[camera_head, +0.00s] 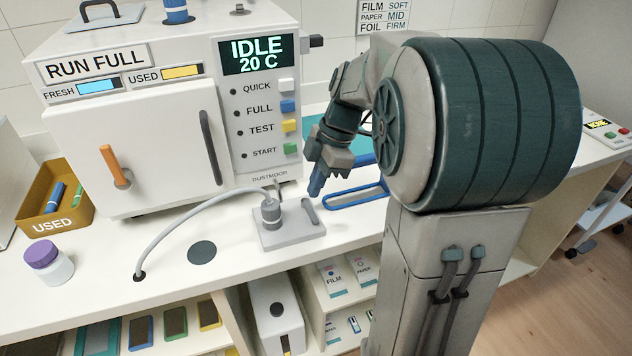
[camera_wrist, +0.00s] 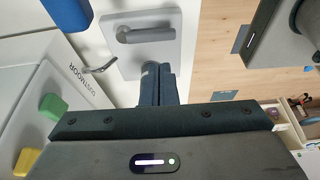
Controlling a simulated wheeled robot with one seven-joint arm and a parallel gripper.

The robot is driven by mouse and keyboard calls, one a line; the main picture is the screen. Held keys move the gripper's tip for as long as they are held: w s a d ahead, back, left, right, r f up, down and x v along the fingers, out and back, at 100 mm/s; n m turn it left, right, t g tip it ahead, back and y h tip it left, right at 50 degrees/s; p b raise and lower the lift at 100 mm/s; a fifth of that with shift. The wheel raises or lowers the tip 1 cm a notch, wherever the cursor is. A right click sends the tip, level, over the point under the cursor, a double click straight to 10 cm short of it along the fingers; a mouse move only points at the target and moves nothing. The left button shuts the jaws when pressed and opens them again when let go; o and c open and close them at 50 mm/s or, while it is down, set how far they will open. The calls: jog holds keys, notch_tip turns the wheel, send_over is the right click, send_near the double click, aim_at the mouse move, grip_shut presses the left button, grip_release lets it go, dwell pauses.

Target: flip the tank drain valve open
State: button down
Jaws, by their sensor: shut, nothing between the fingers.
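The drain valve's grey lever (camera_head: 310,211) sits on the right part of a small light-grey plate (camera_head: 290,238) on the counter. In the wrist view the lever (camera_wrist: 150,35) has a round pivot on the machine side, and its bar points towards the counter's front edge. A grey cylindrical fitting (camera_head: 271,213) with a hose stands on the plate's left part; in the wrist view my fingers mostly hide it. My gripper (camera_head: 316,190) is shut and empty, pointing down near the lever's rear end.
The white machine (camera_head: 140,150) stands behind the plate, its display reading IDLE 20 C. A blue frame (camera_head: 350,200) lies right of the plate. The hose (camera_head: 190,211) arcs left into a counter hole. A purple-capped jar (camera_head: 47,262) and a USED bin (camera_head: 55,205) stand left.

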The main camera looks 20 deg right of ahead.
aim_at(310, 211)
jog(key=x, duration=0.7)
dwell(0.4)
